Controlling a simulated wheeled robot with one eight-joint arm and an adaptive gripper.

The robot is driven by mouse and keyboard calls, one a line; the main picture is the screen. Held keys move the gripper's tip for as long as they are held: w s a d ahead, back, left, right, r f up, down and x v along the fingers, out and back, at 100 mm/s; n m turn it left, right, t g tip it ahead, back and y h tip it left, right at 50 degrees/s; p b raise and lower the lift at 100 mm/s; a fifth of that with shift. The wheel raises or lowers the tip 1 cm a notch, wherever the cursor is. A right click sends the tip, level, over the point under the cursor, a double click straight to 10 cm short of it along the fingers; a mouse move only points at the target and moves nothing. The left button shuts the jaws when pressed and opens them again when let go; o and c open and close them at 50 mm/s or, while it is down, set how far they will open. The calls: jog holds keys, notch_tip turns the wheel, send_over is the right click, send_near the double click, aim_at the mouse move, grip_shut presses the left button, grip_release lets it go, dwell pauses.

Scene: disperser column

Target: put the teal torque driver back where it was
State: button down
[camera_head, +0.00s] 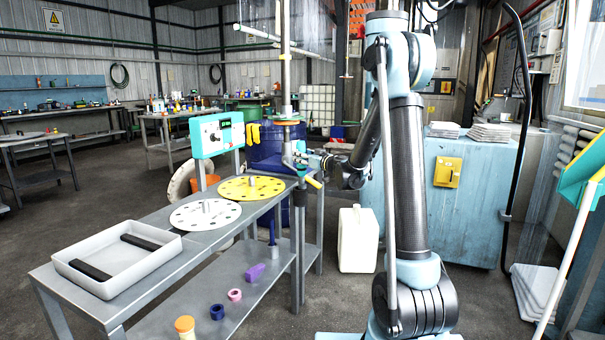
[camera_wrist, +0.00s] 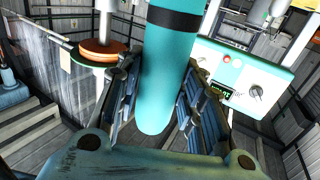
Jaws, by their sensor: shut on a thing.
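The teal torque driver (camera_wrist: 168,60) is a smooth teal cylinder with a black band near the top of the wrist view and a rounded lower end. My gripper (camera_wrist: 158,105) is shut on it, with one ridged finger on each side. In the head view my gripper (camera_head: 322,162) is at the far end of the grey bench, beside the disperser column (camera_head: 285,75). I cannot clearly make out the driver there. The driver's original place cannot be told from these frames.
A grey tray (camera_head: 78,262) with two dark strips sits at the bench's near end. A white disc (camera_head: 190,218) and a yellow disc (camera_head: 238,190) lie beyond it. A teal-and-white control box (camera_head: 216,134) stands behind. The lower shelf (camera_head: 190,300) holds several small items. A white jerrycan (camera_head: 357,240) stands on the floor.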

aim_at(303, 168)
jog(key=shift+s+a+f, duration=0.4)
jog(key=shift+s+f, duration=0.3)
jog(key=shift+w+f, duration=0.3)
jog(key=shift+f, duration=0.7)
jog(key=shift+w+f, duration=0.25)
jog(key=shift+f, duration=0.7)
